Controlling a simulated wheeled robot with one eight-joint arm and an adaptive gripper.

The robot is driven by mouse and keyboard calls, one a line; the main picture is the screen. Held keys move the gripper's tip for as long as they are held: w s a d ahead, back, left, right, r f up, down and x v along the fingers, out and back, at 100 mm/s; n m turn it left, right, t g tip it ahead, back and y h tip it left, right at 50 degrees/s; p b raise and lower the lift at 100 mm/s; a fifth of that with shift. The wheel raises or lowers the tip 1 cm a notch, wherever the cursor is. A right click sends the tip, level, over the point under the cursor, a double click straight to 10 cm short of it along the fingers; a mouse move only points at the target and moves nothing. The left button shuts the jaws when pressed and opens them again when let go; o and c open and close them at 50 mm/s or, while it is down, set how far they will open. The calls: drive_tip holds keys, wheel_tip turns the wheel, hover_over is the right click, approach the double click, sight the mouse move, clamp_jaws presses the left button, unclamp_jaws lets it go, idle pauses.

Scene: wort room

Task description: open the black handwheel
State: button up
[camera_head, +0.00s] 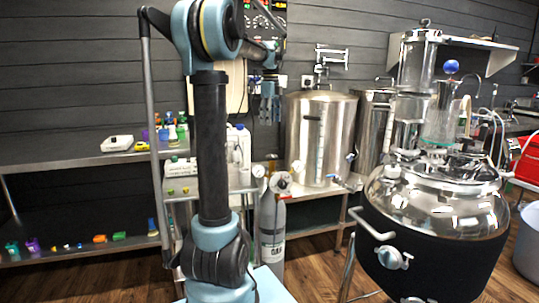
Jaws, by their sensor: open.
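A small dark knob (272,157) sits at the top of the grey gas cylinder (271,235), between two round gauges; it looks like the black handwheel, but it is too small to make out its shape or how far it is turned. My gripper (268,117) is open and empty, pointing down. In the picture it hangs above the knob and apart from it, in front of the dark wall. I cannot tell the depth between them. My own arm stands just left of the cylinder and hides part of the shelving behind.
A steel shelf unit (75,155) with bottles and small coloured items is at the left. A white jug (239,152) stands behind the arm. A large steel kettle (318,130) is behind the cylinder. A black-jacketed vessel (440,255) with glassware fills the right.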

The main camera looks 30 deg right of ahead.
sight(272, 157)
drive_tip(key=f, duration=1.5)
drive_tip(key=shift+s+d+f, duration=0.25)
drive_tip(key=shift+d+f, duration=0.05)
drive_tip(key=shift+f, duration=0.1)
drive_tip(key=c, duration=1.1)
